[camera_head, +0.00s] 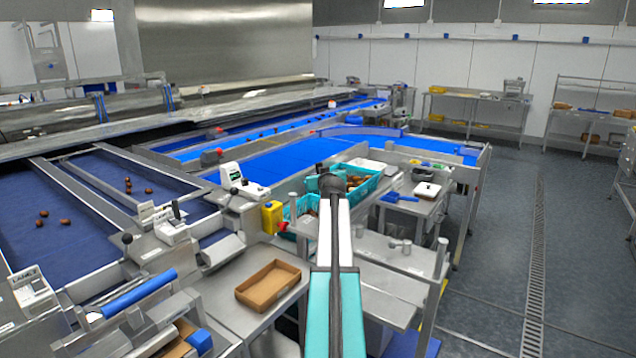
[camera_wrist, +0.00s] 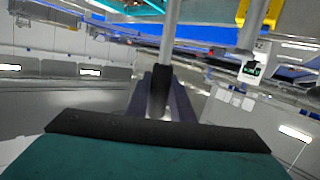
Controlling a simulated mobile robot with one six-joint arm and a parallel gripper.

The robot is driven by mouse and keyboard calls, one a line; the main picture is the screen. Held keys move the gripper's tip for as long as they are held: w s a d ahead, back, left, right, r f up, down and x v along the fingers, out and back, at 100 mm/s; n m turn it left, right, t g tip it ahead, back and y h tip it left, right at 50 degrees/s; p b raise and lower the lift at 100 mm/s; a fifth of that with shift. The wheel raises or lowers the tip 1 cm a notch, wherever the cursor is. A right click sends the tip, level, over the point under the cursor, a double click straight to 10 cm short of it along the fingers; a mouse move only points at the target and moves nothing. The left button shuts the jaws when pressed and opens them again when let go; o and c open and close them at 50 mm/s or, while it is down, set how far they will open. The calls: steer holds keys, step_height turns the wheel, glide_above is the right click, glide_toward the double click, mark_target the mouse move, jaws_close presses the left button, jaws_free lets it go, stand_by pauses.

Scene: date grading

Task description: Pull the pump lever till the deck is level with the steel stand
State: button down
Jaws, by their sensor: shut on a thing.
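In the wrist view, my gripper (camera_wrist: 161,104) is shut on the black grip of the pump lever (camera_wrist: 170,35), a pale steel rod that runs up out of the picture. The dark fingers lie on both sides of the grip. In the head view my arm rises through the middle and covers the lever and the gripper's jaws. Just right of the arm is a grey metal surface with short posts (camera_head: 378,250); I cannot tell whether it is the deck or the steel stand. Their relative height cannot be judged.
Teal crates (camera_head: 304,207) stand behind my arm, with a yellow container (camera_head: 272,217) to the left. A brown tray (camera_head: 268,286) sits on the bench at left. A steel side table (camera_head: 425,205) stands right of the crates. The grey floor at right (camera_head: 490,280) is clear.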

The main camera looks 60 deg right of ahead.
steer(key=shift+s+a+f+b, duration=0.1)
steer(key=shift+s+f+b, duration=0.25)
steer(key=shift+b, duration=0.6)
steer(key=shift+s+r+t, duration=0.1)
steer(key=shift+r+t, duration=0.1)
steer(key=shift+t, duration=0.1)
steer(key=shift+s+f+b, duration=0.1)
steer(key=shift+b, duration=0.35)
steer(key=shift+s+f+m+b, duration=0.1)
steer(key=shift+s+m+b, duration=0.2)
steer(key=shift+b, duration=0.5)
steer(key=s+m+t+h+b, duration=0.1)
steer(key=s+b, duration=0.1)
steer(key=b, duration=0.6)
steer(key=shift+s, duration=0.4)
steer(key=shift+r, duration=0.3)
